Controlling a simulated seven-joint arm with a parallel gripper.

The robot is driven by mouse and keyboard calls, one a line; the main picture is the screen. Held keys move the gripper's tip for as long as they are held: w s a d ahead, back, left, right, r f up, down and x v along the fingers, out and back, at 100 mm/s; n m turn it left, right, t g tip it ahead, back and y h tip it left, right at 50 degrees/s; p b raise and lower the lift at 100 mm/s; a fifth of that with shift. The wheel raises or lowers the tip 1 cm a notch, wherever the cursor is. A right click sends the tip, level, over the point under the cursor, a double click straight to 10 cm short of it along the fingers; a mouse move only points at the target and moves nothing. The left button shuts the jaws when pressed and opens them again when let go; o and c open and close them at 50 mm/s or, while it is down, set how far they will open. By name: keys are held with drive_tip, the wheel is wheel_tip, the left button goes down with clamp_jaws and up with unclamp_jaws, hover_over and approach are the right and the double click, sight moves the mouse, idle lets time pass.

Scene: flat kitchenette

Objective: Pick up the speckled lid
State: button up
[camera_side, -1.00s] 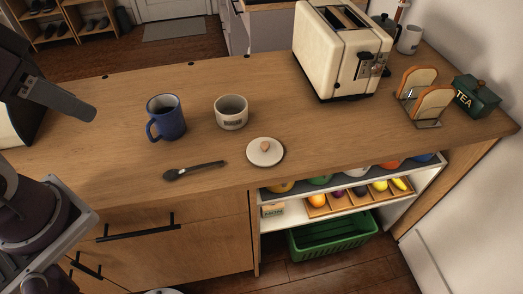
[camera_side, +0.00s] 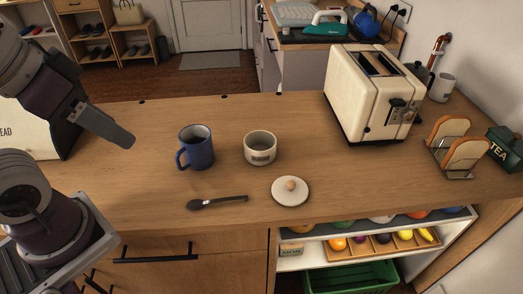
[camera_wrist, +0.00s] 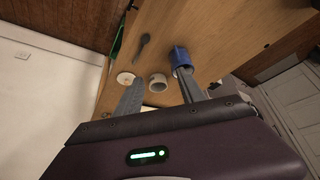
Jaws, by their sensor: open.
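The pale speckled lid (camera_side: 290,192) with a round tan knob lies flat on the wooden counter (camera_side: 350,180) near its front edge. It also shows small in the wrist view (camera_wrist: 125,78). My gripper (camera_side: 127,138) hangs over the counter's left part, left of the blue mug and well apart from the lid. In the wrist view my gripper (camera_wrist: 160,82) has its two fingers spread, with nothing held between them. A white cup (camera_side: 260,148) with a dark label stands behind and left of the lid.
A blue mug (camera_side: 196,148) stands between my gripper and the cup. A dark spoon (camera_side: 217,202) lies left of the lid. A cream toaster (camera_side: 365,95) and a toast rack (camera_side: 455,148) stand to the right. The counter right of the lid is clear.

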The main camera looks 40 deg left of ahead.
drive_tip(key=o, duration=1)
drive_tip(key=shift+o, duration=0.2)
drive_tip(key=n+g, duration=0.6)
drive_tip(key=n, duration=1.2)
hover_over(291, 183)
wheel_tip(291, 183, down, 16)
drive_tip(key=shift+s+a+r, duration=0.1)
drive_tip(key=shift+s+r, duration=0.05)
drive_tip(key=shift+r, duration=0.05)
wheel_tip(291, 183, down, 7)
drive_tip(key=shift+r, duration=0.15)
drive_tip(key=shift+c, duration=0.2)
